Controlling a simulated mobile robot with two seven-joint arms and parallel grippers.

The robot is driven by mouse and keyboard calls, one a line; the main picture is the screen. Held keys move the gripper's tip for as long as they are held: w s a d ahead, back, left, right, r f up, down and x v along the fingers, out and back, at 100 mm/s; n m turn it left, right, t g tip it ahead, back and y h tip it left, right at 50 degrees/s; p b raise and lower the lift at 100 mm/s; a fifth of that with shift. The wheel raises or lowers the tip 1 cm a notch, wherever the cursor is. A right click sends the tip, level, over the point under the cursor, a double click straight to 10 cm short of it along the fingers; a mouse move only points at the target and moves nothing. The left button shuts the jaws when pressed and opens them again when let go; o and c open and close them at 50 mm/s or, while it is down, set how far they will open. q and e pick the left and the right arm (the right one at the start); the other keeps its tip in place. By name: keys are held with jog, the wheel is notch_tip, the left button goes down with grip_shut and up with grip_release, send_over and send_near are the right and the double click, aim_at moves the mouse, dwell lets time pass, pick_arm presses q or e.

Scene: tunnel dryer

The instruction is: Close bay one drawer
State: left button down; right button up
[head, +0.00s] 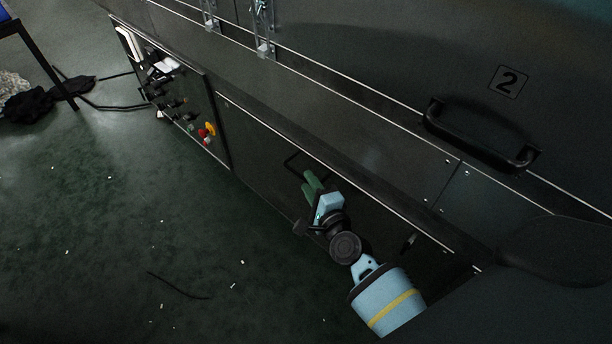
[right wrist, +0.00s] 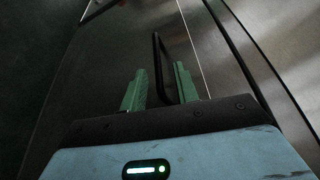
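A long, dark lower front panel (head: 262,140), probably the drawer front, has a pale line along its top edge. No bay number shows on it, and I cannot tell how far it stands out. A thin black bar handle (head: 291,160) is on it; the handle also shows in the right wrist view (right wrist: 157,62). My right gripper (head: 312,182) is at the handle, with its green fingers apart. In the right wrist view, the handle appears between or just beyond the fingertips (right wrist: 160,84); contact is not clear. My left gripper is out of view.
A control panel (head: 185,105) with coloured knobs is at the left. Above right is a door marked "2" (head: 509,82) with a thick black handle (head: 480,138). The green floor (head: 130,230) is mostly clear, with small scraps and a dark strip (head: 178,287).

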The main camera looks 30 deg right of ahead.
jog(key=s, duration=0.4)
jog(key=shift+s+r+p, duration=0.15)
jog(key=shift+r+p, duration=0.05)
jog(key=shift+p, duration=0.1)
